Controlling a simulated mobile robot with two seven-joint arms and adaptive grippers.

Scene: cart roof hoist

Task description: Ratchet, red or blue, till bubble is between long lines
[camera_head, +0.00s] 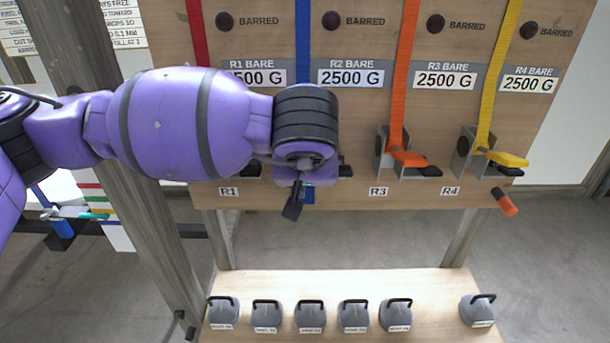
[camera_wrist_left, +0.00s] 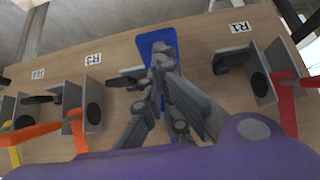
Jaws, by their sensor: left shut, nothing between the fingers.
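My left gripper (camera_head: 292,208) is in front of the R2 ratchet, fingers shut and empty. In the left wrist view its fingertips (camera_wrist_left: 161,52) overlap the blue ratchet handle (camera_wrist_left: 150,42); I cannot tell whether they touch it. In the head view only a bit of the blue handle (camera_head: 309,196) shows beside the fingers. The blue strap (camera_head: 302,40) runs down behind my arm. The red strap (camera_head: 198,35) leads to the R1 ratchet, mostly hidden by my arm; its bracket (camera_wrist_left: 262,84) shows in the wrist view. I cannot make out the bubble. My right gripper is not in view.
The orange ratchet handle (camera_head: 408,158) and yellow ratchet handle (camera_head: 507,158) stick out to the right. "BARRED" and "2500 G" labels line the wooden board (camera_head: 355,190). Several grey weights stand on a low shelf (camera_head: 440,290). A wooden post (camera_head: 100,60) rises at left.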

